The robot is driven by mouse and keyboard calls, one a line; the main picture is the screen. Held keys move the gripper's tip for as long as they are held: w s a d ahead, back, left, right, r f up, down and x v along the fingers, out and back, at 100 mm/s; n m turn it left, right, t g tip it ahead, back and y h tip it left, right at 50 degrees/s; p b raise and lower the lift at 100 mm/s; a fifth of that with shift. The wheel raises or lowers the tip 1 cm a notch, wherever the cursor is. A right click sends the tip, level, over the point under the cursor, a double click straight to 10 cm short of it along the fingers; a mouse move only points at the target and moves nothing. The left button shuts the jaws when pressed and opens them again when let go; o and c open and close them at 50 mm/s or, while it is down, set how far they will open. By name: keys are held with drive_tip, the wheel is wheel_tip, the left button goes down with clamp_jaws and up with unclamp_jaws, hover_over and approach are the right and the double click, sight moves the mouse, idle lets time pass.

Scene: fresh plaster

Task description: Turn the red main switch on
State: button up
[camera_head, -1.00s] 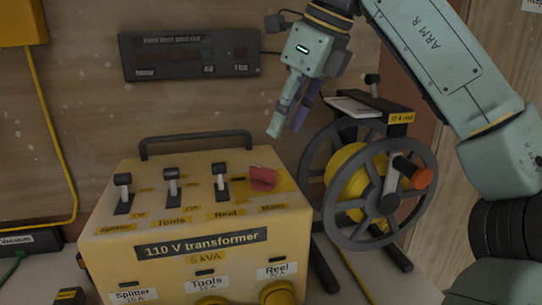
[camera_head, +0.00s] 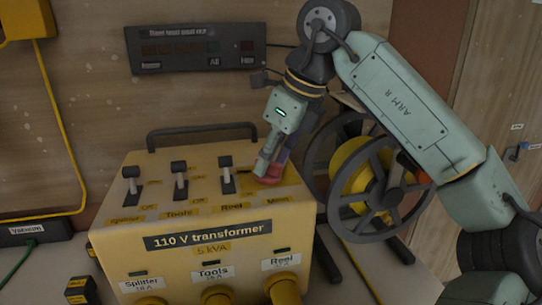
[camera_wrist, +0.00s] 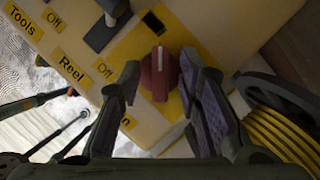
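The red main switch (camera_head: 271,179) is a rotary knob on a yellow plate at the right end of the transformer's (camera_head: 215,213) sloped top. My gripper (camera_head: 270,166) is above it, pointing down, and hides part of it in the head view. In the wrist view, the red switch (camera_wrist: 159,76) lies between my two open fingers, with a small gap on each side. Its white mark points to the top of that picture. The label by it is mostly hidden.
Several black levers (camera_head: 179,175) stand left of the switch, and a black handle (camera_head: 200,130) rises behind. A cable reel (camera_head: 362,180) with yellow cable stands close on the right. A dark indicator panel (camera_head: 195,48) hangs on the wall.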

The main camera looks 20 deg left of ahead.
clamp_jaws()
drive_tip(key=shift+m, duration=0.3)
idle(0.3)
drive_tip(key=m+t+b, duration=0.1)
drive_tip(key=m+b, duration=0.1)
drive_tip(key=shift+s+f+m+h, duration=0.1)
drive_tip(key=shift+m+h, duration=0.3)
drive_tip(key=m, duration=0.2)
drive_tip(key=m+t+h+b, duration=0.1)
drive_tip(key=m, duration=0.1)
drive_tip(key=shift+t, duration=0.3)
drive_tip(key=m, duration=0.1)
drive_tip(key=m+h, duration=0.1)
drive_tip(key=m, duration=0.1)
drive_tip(key=m+p, duration=0.1)
drive_tip(key=shift+s+a+r+m+t+h, duration=0.2)
drive_tip(key=shift+r+m+t+h, duration=0.1)
drive_tip(key=shift+m+t, duration=0.1)
drive_tip(key=m+h+p, duration=0.1)
drive_tip(key=m, duration=0.1)
drive_tip(key=m+h, duration=0.1)
drive_tip(key=m, duration=0.2)
drive_tip(key=shift+a+f+m+p, duration=0.1)
drive_tip(key=shift+f+m+p, duration=0.05)
drive_tip(key=shift+m+p, duration=0.2)
drive_tip(key=shift+w, duration=0.1)
